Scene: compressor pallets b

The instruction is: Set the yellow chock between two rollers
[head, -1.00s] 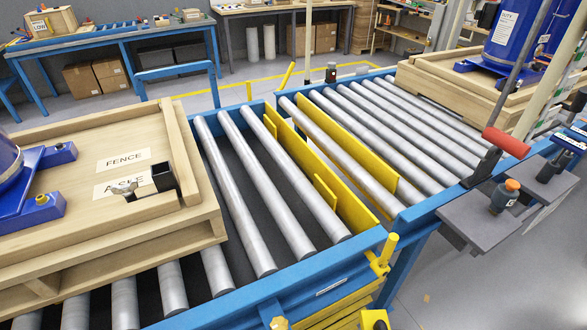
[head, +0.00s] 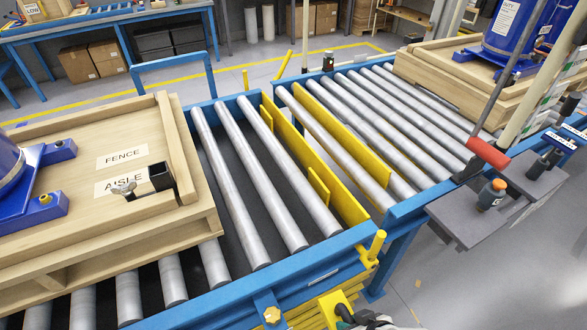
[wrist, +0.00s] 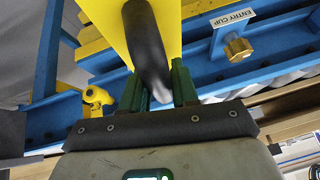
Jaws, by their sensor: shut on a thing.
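The yellow chock (head: 333,309) is a yellow plate with a black handle, at the bottom edge of the head view beside the blue conveyor frame (head: 325,268). In the wrist view the chock (wrist: 185,30) stands upright and fills the upper middle. My gripper (wrist: 157,92) has green fingers shut on its black handle (wrist: 148,45). In the head view only a little of my gripper (head: 370,322) shows at the bottom. The chock's lower part is hidden there. Grey rollers (head: 272,175) lie bare on the near conveyor, right of the wooden pallet (head: 170,215).
Yellow plates (head: 347,200) and a yellow post (head: 376,245) stand at the conveyor joint. A grey side shelf (head: 470,225) holds small items. A brass knob (wrist: 238,49) sits by the "ENTRY CUP" label (wrist: 236,20).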

